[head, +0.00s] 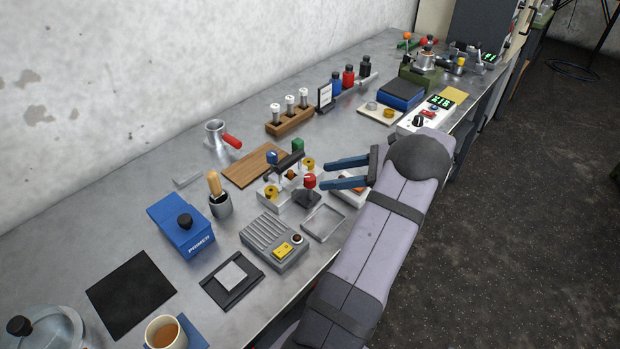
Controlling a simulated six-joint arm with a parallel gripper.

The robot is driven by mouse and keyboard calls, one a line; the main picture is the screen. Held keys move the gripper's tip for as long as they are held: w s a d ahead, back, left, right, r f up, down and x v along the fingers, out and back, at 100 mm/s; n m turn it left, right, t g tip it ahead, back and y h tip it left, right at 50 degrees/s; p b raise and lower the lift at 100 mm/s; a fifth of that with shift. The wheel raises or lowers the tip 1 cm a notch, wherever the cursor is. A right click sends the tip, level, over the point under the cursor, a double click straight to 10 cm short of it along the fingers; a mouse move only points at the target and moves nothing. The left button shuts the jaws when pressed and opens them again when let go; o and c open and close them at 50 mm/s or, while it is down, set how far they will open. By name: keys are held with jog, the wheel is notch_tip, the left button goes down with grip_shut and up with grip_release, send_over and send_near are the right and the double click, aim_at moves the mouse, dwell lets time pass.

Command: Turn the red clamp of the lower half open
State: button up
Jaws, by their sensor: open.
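A small fixture with pale blocks (272,199) and brass-coloured round parts sits mid-bench. A red-topped piece (309,181) stands upright on a dark base at its front right; it looks like the red clamp, but its turn position is too small to tell. I see nothing between the fingers. Whether they touch the fixture cannot be told.
A wooden board (255,166) lies behind the fixture. A vial rack (290,121) stands behind.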

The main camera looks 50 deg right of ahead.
aim_at(310, 177)
jog(key=shift+p+x, duration=0.95)
jog(key=shift+x, duration=2.45)
jog(key=c, duration=1)
